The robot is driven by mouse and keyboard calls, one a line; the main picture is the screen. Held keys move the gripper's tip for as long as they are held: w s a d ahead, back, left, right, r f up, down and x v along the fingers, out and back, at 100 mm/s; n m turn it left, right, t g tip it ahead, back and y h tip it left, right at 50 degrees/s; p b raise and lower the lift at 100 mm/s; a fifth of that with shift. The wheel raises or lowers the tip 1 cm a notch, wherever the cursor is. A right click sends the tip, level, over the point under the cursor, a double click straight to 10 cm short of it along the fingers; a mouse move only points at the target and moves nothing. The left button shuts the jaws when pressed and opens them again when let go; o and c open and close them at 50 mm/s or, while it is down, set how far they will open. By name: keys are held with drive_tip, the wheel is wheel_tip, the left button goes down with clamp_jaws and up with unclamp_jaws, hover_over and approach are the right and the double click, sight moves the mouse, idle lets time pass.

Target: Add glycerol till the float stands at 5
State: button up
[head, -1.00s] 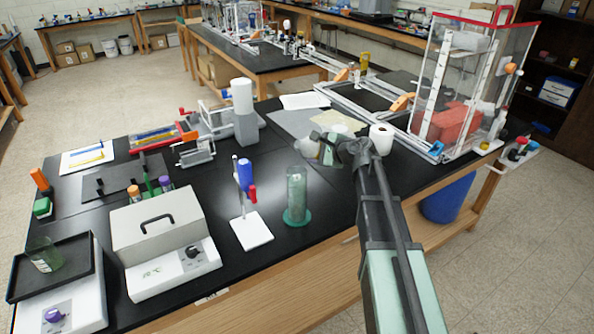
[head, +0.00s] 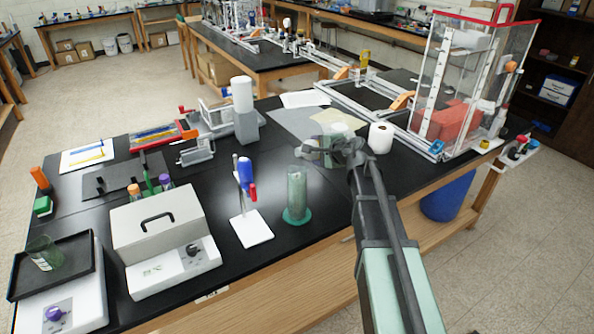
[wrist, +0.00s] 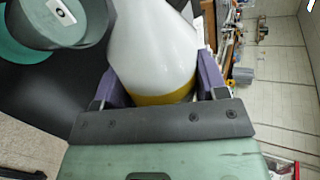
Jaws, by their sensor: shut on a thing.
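My gripper (head: 330,150) is over the black bench, behind and to the right of a tall clear cylinder (head: 297,192) on a round green foot. In the wrist view its purple fingers (wrist: 160,82) are shut on a pale vessel (wrist: 152,45) with a yellow-amber band at its lower end. In the head view the vessel is small and partly hidden by the gripper. The cylinder also shows at the upper left of the wrist view (wrist: 88,35), apart from the vessel, with a white label bearing a dark ring. I cannot read the float or any scale.
A white-based stand (head: 252,230) with a blue part stands just left of the cylinder. A grey lidded box (head: 158,215) stands further left.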

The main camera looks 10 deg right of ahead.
drive_tip(key=shift+n, duration=0.3)
idle(1.3)
